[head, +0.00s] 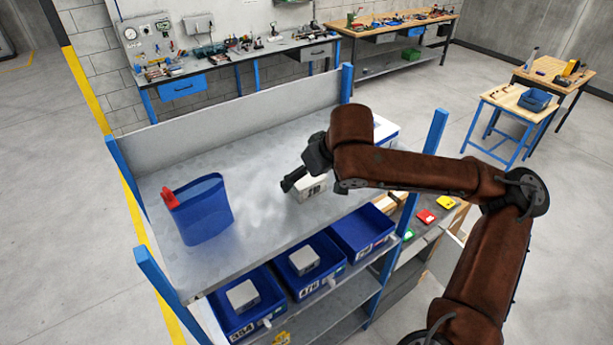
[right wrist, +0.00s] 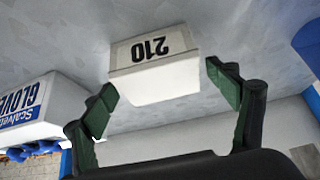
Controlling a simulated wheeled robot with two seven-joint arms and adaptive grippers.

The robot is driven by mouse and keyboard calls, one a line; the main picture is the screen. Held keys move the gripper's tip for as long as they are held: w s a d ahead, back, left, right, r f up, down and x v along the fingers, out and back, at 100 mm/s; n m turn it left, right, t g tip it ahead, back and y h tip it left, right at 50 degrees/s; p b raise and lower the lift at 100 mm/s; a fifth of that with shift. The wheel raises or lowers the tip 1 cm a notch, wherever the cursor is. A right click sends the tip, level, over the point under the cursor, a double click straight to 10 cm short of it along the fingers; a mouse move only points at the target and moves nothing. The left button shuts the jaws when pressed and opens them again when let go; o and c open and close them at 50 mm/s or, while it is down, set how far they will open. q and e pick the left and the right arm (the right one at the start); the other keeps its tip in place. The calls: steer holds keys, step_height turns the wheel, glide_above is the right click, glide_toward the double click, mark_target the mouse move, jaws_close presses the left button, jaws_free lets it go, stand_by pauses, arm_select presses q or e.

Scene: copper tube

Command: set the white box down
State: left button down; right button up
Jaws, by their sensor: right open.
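The white box (head: 311,187) rests on the grey metal top shelf (head: 262,155), partly hidden by my right gripper in the head view. In the right wrist view the white box (right wrist: 152,62) shows its label "210" upside down. My right gripper (head: 291,184) is at the box; in the right wrist view its two green-padded fingers (right wrist: 160,92) are spread apart on either side of the box's near end, with gaps showing between pads and box. My left gripper is not in view.
A blue jug with a red cap (head: 203,210) stands left on the shelf. A glove box (right wrist: 40,110) stands near the white box. Blue bins (head: 235,318) hang along the shelf's front, two holding white boxes. Blue posts (head: 434,140) rise at the corners.

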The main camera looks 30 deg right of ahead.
steer(key=shift+r, duration=0.35)
steer(key=v, duration=1.1)
steer(key=shift+s+r+b, duration=0.2)
steer(key=shift+b, duration=0.2)
